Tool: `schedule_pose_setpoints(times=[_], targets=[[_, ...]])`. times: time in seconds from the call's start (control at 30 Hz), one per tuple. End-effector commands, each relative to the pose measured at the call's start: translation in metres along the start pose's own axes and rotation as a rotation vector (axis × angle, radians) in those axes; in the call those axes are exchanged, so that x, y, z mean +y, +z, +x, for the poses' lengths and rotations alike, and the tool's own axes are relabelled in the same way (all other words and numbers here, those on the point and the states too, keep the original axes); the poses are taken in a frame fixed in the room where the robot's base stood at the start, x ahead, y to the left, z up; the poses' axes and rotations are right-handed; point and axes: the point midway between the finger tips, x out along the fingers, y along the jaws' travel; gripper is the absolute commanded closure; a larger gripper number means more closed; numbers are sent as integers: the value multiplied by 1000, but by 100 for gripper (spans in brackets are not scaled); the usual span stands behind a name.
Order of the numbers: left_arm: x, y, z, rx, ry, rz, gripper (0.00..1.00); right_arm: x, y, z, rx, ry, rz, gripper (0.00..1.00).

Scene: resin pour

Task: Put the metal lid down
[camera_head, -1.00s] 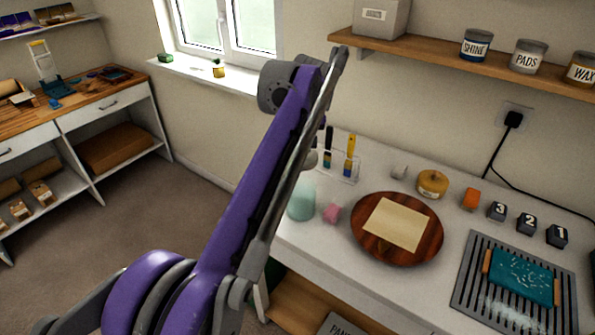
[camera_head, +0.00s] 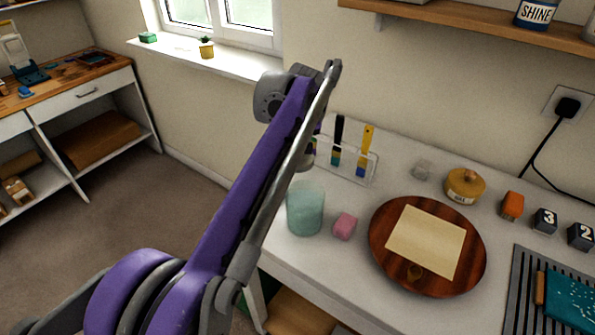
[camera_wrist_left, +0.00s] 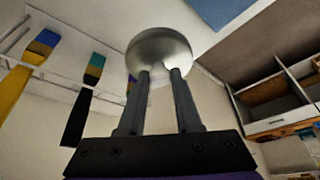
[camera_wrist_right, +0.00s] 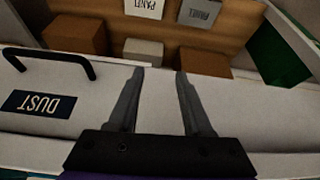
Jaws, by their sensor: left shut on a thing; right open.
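The metal lid (camera_wrist_left: 160,50) is a round, shiny silver piece in the left wrist view. My left gripper (camera_wrist_left: 162,75) is shut on it, with both fingertips at a narrow part of the lid. In the head view my purple left arm crosses the middle and hides most of that gripper and the lid. The white bench top (camera_head: 325,258) lies to the right of the arm. My right gripper (camera_wrist_right: 160,75) is open and empty in the right wrist view, in front of a drawer labelled DUST (camera_wrist_right: 100,100).
On the bench stand a frosted teal cup (camera_head: 306,208), a pink block (camera_head: 344,226), a brush rack (camera_head: 350,162), a round wooden board (camera_head: 392,268) with a paper sheet (camera_head: 428,240), an oil pot (camera_head: 464,187) and an orange block (camera_head: 512,206). A slotted grey mat (camera_head: 520,300) is at right.

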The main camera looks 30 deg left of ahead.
Motion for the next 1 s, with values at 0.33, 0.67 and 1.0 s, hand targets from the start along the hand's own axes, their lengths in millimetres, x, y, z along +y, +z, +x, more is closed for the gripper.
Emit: schedule_pose_setpoints(times=[0.33,0.67,1.0], targets=[[0,15,36,0,0,0,100,0,4,10,-4,0,0,50],[0,26,61,0,0,0,100,0,7,17,-6,0,0,50],[0,27,64,0,0,0,53,0,8,18,-7,0,0,50]])
